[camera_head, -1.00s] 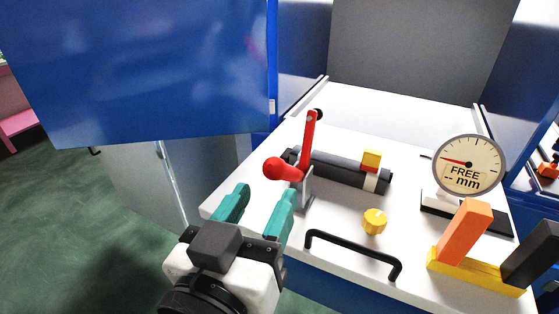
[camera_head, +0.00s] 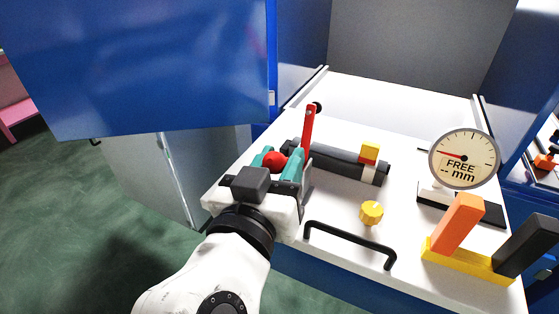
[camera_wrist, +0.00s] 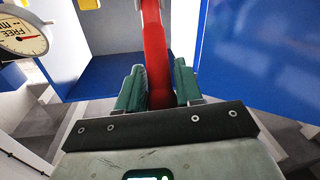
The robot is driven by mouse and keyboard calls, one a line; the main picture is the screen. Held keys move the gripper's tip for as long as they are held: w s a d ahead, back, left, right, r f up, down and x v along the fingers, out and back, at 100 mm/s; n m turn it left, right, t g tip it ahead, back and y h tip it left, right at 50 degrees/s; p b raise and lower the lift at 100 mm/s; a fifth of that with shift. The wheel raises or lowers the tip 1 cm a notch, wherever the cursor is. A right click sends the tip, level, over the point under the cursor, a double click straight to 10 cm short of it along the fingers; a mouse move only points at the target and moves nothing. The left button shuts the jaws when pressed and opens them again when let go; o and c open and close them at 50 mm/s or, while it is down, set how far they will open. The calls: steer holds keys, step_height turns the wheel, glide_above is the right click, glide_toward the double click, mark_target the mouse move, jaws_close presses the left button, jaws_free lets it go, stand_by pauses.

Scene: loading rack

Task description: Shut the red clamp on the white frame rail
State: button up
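In the wrist view the red handle (camera_wrist: 155,55) runs between the green fingers of my gripper (camera_wrist: 160,85). The fingers look open around it, and I cannot tell if they touch it. The clamp's foot is partly hidden behind my gripper. I cannot clearly make out which edge is the white frame rail.
A yellow knob (camera_head: 371,212) and black handle (camera_head: 350,239) are right of my gripper. A dial gauge (camera_head: 464,159) reads FREE. A blue panel (camera_head: 140,70) hangs at left.

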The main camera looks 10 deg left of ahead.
jaws_close()
steer(key=shift+r, duration=0.1)
